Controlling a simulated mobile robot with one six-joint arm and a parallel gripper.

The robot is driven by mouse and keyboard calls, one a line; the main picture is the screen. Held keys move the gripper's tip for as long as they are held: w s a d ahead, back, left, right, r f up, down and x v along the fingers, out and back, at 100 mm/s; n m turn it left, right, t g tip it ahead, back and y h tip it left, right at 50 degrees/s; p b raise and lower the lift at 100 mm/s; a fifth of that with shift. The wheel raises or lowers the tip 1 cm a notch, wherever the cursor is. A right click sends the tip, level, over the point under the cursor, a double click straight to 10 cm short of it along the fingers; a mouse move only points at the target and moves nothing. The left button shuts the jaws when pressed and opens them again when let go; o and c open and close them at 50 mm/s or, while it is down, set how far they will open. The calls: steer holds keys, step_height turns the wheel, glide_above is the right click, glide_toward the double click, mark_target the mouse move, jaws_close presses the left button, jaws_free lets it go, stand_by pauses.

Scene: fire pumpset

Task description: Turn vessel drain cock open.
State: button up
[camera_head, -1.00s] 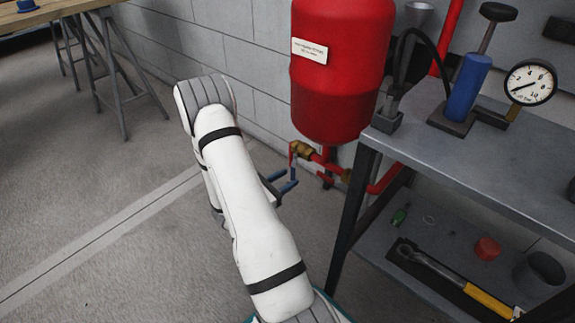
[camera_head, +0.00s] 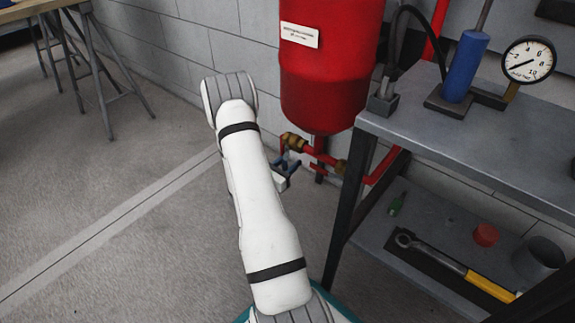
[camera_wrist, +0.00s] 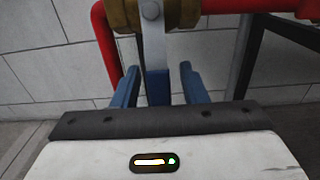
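The red vessel (camera_head: 328,85) hangs by the wall, with red pipe and a brass drain cock (camera_head: 294,142) below it. In the wrist view the brass body of the cock (camera_wrist: 183,13) is at the top, and its lever (camera_wrist: 157,86) hangs down, grey above with a blue grip. My gripper (camera_wrist: 160,88) has its two blue fingers on either side of the blue grip, with a visible gap on each side. It is open around the lever. In the head view my gripper (camera_head: 287,167) is just below the cock, partly hidden by my white arm.
A grey bench (camera_head: 460,130) stands right of the vessel, carrying a blue hand pump (camera_head: 465,68) and a gauge (camera_head: 528,60).

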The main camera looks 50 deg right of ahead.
steer(key=shift+c, duration=0.6)
jaws_close()
